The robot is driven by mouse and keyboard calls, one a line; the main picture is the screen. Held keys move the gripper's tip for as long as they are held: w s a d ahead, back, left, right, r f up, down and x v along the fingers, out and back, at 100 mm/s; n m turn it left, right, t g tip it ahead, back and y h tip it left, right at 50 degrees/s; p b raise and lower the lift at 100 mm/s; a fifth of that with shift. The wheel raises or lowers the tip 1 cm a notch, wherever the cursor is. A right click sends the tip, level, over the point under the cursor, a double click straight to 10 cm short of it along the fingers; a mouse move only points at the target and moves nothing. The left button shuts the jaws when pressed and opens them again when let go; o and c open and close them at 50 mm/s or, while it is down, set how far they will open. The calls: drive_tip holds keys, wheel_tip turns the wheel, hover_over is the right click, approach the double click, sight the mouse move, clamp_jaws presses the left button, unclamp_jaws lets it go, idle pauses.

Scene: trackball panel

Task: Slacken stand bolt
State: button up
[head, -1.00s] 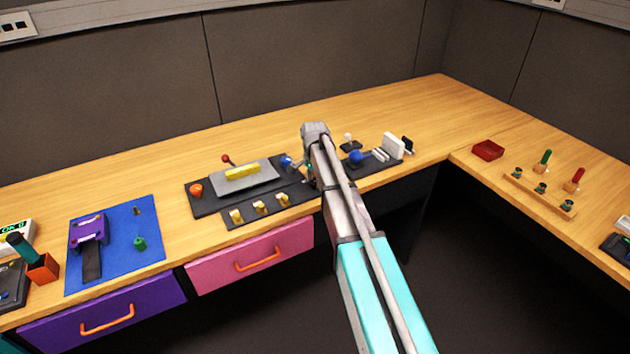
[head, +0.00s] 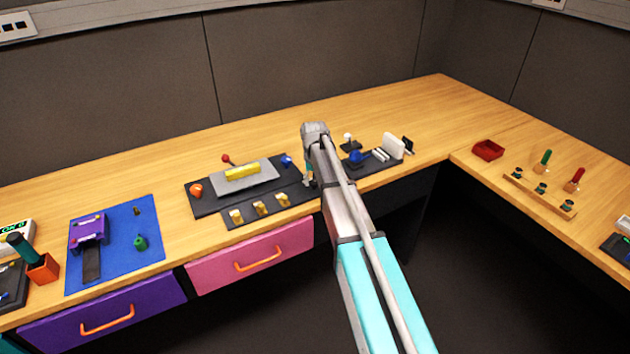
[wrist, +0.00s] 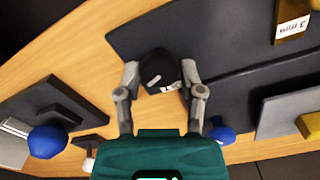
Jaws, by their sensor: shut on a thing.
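A black round knob with a white mark (wrist: 160,64), likely the stand bolt, stands at the edge of a dark panel in the wrist view. My gripper (wrist: 160,78) has one grey finger on each side of it and is shut on it. In the head view my gripper (head: 309,180) points down at the right end of the dark trackball panel (head: 205,204), and the knob is hidden there by my arm. The grey plate with a yellow bar (head: 243,172) lies on this panel.
A blue knob (head: 287,160) and an orange knob (head: 195,190) sit on the panel, with yellow switches (head: 260,208) in front. Right of my arm, a dark base carries a blue ball (head: 355,157) and a white upright block (head: 393,146).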

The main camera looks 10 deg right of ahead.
drive_tip(key=shift+n, duration=1.5)
drive_tip(key=o, duration=1.2)
drive_tip(key=shift+c, duration=0.2)
drive_tip(key=shift+s, duration=0.1)
drive_tip(key=s+r+m+p, duration=0.1)
drive_tip(key=s+r+p, duration=0.2)
drive_tip(key=s, duration=1.1)
drive_tip(key=s+r+m+p, duration=0.1)
drive_tip(key=s+r+p, duration=0.2)
drive_tip(key=s, duration=1.2)
drive_tip(key=shift+d+r+p, duration=0.15)
drive_tip(key=shift+r+p, duration=0.2)
